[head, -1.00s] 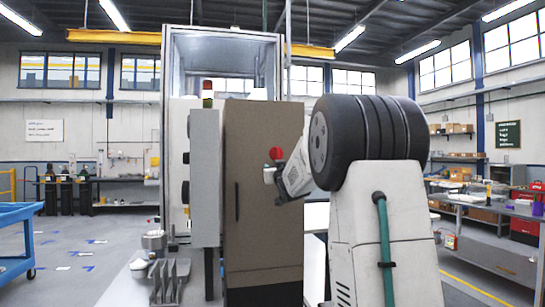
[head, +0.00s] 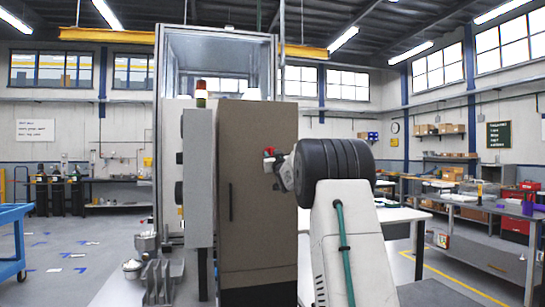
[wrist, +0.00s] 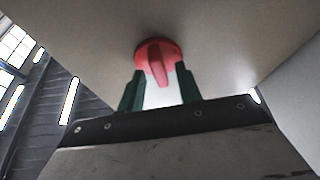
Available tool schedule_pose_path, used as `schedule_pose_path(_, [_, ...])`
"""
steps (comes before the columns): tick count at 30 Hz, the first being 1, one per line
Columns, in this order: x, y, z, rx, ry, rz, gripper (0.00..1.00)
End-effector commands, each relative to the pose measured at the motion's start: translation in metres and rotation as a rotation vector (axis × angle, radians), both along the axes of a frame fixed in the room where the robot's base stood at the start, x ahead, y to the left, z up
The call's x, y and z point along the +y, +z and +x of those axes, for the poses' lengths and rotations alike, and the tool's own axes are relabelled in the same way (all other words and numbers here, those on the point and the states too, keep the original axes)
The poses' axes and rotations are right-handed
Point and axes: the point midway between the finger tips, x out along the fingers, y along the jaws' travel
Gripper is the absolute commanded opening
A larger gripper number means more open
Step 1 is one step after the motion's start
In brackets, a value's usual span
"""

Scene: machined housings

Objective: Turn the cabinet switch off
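The cabinet switch (head: 268,153) is a red rotary knob on the right side of the brown cabinet (head: 258,205). In the head view my gripper (head: 275,166) is right at it and partly hides it. In the wrist view the red knob (wrist: 158,58) is round with a raised grip bar pointing down in the picture. My gripper (wrist: 159,85) has its two dark green fingers apart, one on each side of the bar. A gap shows between bar and fingers. Whether the fingertips touch the knob's disc I cannot tell.
A grey panel box (head: 199,178) stands left of the cabinet, with a glazed machine enclosure (head: 220,65) behind. Grey machined parts (head: 160,280) lie at lower left. A white table (head: 398,214) stands behind my arm. A blue cart (head: 14,240) is at far left.

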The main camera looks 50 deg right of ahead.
Motion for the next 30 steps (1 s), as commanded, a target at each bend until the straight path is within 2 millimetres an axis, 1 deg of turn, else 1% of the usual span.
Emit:
schedule_pose_path(4, [0.0002,0.0,-0.0001,0.0,0.0,0.0,0.35])
schedule_pose_path(5, [0.0002,0.0,-0.0002,0.0,0.0,0.0,0.26])
schedule_pose_path(6, [0.0002,0.0,-0.0002,0.0,0.0,0.0,0.15])
schedule_pose_path(8, [0.0003,0.0001,-0.0002,0.0,0.0,0.0,0.0])
schedule_pose_path(20, [-0.0002,0.0,-0.0007,0.021,0.0,-0.034,0.0])
schedule_pose_path(26, [-0.0005,-0.0001,-0.0009,0.077,0.0,-0.125,0.0])
schedule_pose_path(30, [-0.0011,0.0,-0.0012,0.137,-0.001,-0.224,0.0])
